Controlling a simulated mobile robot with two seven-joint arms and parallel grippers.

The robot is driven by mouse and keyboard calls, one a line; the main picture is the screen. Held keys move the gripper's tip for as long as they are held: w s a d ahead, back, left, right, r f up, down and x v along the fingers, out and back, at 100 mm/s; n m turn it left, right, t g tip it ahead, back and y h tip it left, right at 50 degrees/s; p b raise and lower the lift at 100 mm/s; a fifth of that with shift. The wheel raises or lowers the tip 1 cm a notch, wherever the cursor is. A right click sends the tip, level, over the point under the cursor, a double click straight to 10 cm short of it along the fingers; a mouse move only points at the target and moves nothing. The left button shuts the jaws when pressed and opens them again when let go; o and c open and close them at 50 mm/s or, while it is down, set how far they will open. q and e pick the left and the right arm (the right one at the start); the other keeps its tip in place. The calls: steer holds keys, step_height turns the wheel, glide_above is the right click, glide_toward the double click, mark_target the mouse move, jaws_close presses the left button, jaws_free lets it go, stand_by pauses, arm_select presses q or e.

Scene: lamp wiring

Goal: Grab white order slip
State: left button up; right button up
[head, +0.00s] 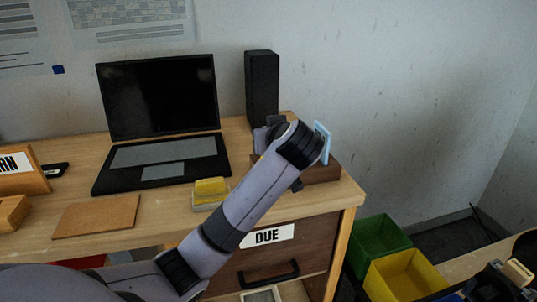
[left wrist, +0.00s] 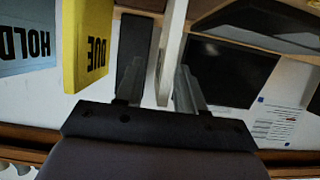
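A white slip (left wrist: 171,45) shows nearly edge-on in the left wrist view, standing between the two fingers of my left gripper (left wrist: 158,85). The fingers are apart, with a gap visible beside the slip, so the gripper looks open around it. A yellow card marked DUE (left wrist: 88,45) and a light blue card marked HOLD (left wrist: 28,38) stand to the left in that view. In the head view my left arm reaches over the desk to a brown wooden holder (head: 322,171) and hides the slip and my fingertips. A light blue card edge (head: 322,142) shows there.
A black speaker (head: 262,85) stands behind my arm, and an open laptop (head: 160,95) stands to its left. A yellow pad (head: 210,188) lies nearer. A drawer marked DUE (head: 285,250) is under the desk. Green (head: 380,238) and yellow (head: 405,275) bins stand right of the desk.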

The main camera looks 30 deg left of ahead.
arm_select(q)
jaws_close()
